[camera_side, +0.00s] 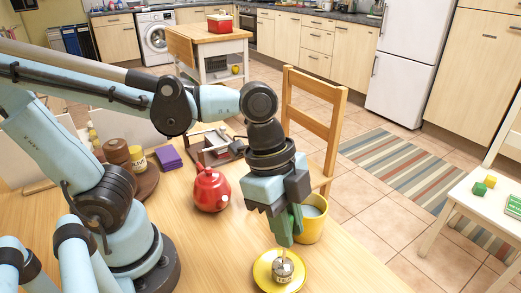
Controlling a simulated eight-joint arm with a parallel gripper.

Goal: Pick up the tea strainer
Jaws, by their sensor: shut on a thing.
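The tea strainer (283,267) is a small, round metallic piece at the middle of a yellow saucer (263,281). A thin stem rises from it to my gripper (285,241). My gripper points down right above the strainer, with its green fingers shut on it. The fingers hide the upper end of the stem. I cannot tell whether the strainer touches the saucer or hangs just above it.
A yellow mug (312,222) stands close behind my gripper on the right. A red teapot (211,190) stands to the left. A purple block (168,159) and a wooden rack (213,147) are farther back. The table front between my base and the saucer is clear.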

